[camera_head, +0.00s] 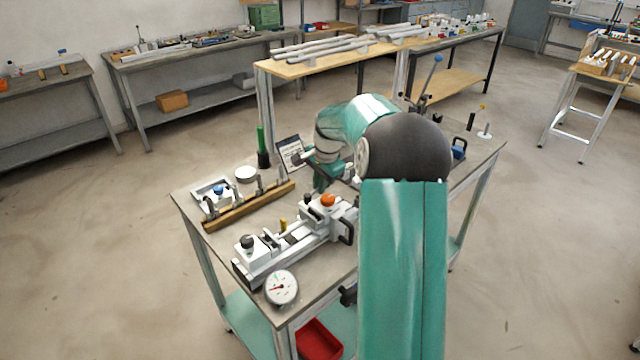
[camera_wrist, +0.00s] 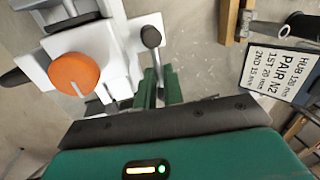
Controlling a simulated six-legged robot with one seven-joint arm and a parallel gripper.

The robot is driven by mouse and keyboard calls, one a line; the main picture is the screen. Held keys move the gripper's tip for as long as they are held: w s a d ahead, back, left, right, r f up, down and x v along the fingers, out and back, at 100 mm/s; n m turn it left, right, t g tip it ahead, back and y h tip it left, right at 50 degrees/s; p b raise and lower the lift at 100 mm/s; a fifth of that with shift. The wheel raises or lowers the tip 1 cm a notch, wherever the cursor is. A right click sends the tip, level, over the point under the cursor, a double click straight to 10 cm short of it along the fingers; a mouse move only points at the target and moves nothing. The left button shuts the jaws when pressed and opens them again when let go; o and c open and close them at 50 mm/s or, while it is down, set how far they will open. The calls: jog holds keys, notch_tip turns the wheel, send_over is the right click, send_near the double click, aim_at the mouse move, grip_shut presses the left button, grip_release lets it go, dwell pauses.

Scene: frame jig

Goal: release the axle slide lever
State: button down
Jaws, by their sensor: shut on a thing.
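The axle slide lever (camera_wrist: 151,38) shows in the wrist view as a thin grey rod with a dark ball knob, beside the white jig slide (camera_wrist: 95,50) with its orange knob (camera_wrist: 74,74). My gripper (camera_wrist: 159,88) has its green fingers closed around the rod below the ball knob. In the head view my gripper (camera_head: 324,180) is over the bench just behind the white jig (camera_head: 290,245) and its orange knob (camera_head: 327,200). The lever cannot be made out there, and my arm covers part of the jig's right end.
A wooden rack with metal posts (camera_head: 250,207) lies left of the jig. A dial gauge (camera_head: 281,288) sits at the front bench edge. A printed sign (camera_head: 291,152) and a green-topped tool (camera_head: 262,148) stand behind. The sign (camera_wrist: 283,75) is at the right in the wrist view.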

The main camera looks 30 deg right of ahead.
jog(key=shift+w+n, duration=0.15)
jog(key=shift+n, duration=0.15)
jog(key=shift+w+a+n+g+y, duration=0.4)
jog(key=shift+w+a+n, duration=0.3)
jog(key=shift+n, duration=2.2)
jog(key=shift+w+a+n+g+y, duration=0.2)
jog(key=shift+w+a+n+g, duration=0.4)
jog(key=shift+n, duration=2.3)
jog(key=shift+w+a+n+g+y, duration=0.3)
jog(key=shift+w+a+n, duration=0.45)
jog(key=shift+n, duration=2.15)
jog(key=shift+s+a, duration=0.15)
jog(key=c, duration=1.5)
grip_release()
notch_tip(320, 180, up, 14)
jog(key=d, duration=0.2)
jog(key=shift+w+d+f, duration=0.2)
jog(key=shift+w+d, duration=0.05)
jog(key=shift+d, duration=0.05)
